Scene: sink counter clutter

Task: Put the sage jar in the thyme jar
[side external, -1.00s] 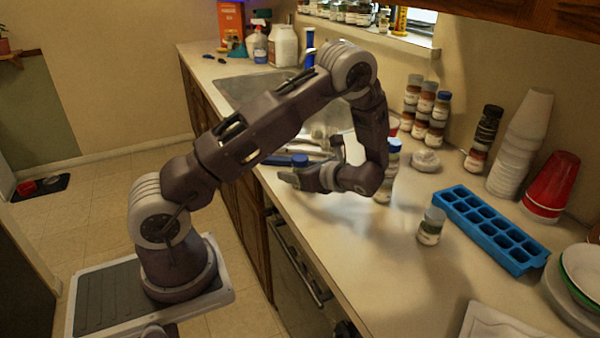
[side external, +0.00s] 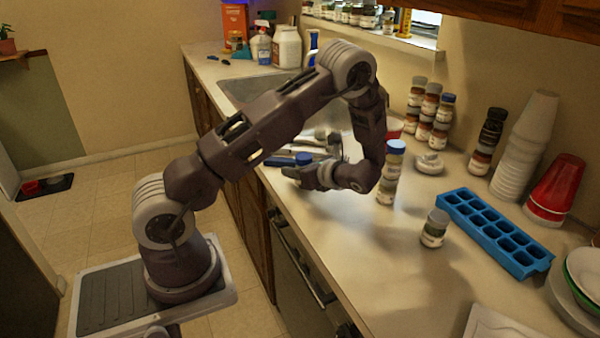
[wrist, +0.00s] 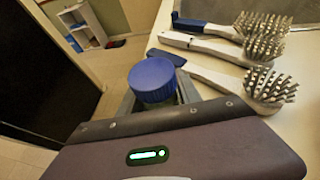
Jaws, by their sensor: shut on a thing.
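My gripper (side external: 312,175) is shut on a blue-lidded jar (side external: 303,159), held near the counter's front edge. In the wrist view the jar's blue lid (wrist: 153,79) shows between the fingers, and its body is mostly hidden. Just right of my wrist, a blue-lidded jar (side external: 393,163) appears stacked on another jar (side external: 386,190). A grey-lidded jar (side external: 434,229) stands alone nearer the camera, left of the ice tray. The labels are too small to read, so I cannot tell which jar is sage or thyme.
Brushes (wrist: 262,48) lie on the counter beside my gripper. A blue ice tray (side external: 495,232), stacked spice jars (side external: 430,110), white cups (side external: 525,145) and red cups (side external: 553,190) stand to the right. The sink (side external: 250,90) is behind.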

